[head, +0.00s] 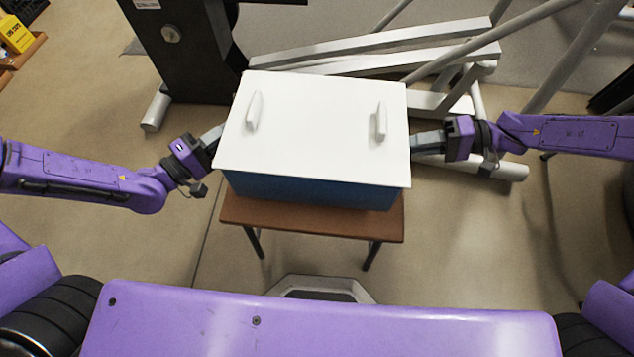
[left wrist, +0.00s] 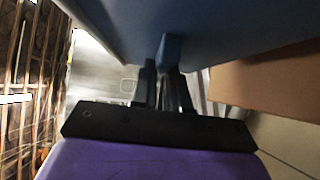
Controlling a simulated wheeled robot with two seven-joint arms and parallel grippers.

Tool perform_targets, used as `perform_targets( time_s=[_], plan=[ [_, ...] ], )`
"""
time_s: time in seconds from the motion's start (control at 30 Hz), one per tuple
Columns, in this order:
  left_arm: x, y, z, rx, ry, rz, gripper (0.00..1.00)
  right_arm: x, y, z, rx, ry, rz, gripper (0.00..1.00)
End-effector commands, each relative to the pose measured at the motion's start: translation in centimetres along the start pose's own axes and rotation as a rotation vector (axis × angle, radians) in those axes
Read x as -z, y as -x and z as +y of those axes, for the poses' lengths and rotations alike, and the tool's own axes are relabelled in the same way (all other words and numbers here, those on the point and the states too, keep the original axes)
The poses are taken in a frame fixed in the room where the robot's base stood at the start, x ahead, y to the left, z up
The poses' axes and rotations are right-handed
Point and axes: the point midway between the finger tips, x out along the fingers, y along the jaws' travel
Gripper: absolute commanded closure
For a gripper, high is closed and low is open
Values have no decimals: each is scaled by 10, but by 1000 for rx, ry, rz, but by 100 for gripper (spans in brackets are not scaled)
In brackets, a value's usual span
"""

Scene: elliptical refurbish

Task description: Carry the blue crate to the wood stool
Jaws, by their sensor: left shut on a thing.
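The blue crate (head: 305,190) with a white lid (head: 310,130) is level in the middle of the head view. It is right over the brown wood stool (head: 320,222), whose front edge and front legs show. I cannot tell whether it touches the stool top. My left gripper (head: 214,138) is at the crate's left side, shut on a blue handle (left wrist: 171,52) in the left wrist view. The stool (left wrist: 265,80) shows at the right there. My right gripper (head: 425,142) is at the crate's right side; the crate and lid hide its fingertips.
A white metal frame (head: 380,45) lies on the floor behind the crate and to its right. A black upright machine (head: 180,50) stands at the back left. A yellow box (head: 15,33) is at the far left. The floor left of the stool is clear.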

Motion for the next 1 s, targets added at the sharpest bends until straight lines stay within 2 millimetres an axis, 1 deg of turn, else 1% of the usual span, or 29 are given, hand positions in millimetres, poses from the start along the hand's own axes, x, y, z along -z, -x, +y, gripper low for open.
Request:
perform_targets(
  time_s=[0.03, 0.07, 0.37, 0.57, 0.77, 1.0],
  plan=[
    [-1, -1, -14, -4, -1, -4, 100, 0, -5, 13, 2, 3, -2, 100],
    [-1, -1, -16, -4, -1, -4, 100, 0, -6, 15, 2, 4, -2, 100],
    [-1, -1, -14, -4, -1, -4, 100, 0, -5, 13, 2, 3, -2, 100],
    [-1, -1, -17, -4, -1, -4, 100, 0, -6, 16, 2, 3, -2, 100],
    [-1, -1, -29, -4, -1, -4, 100, 1, -10, 28, 2, 3, -2, 100],
    [-2, -1, -50, -4, -1, -4, 100, 1, -16, 48, 2, 3, -2, 100]
  ],
)
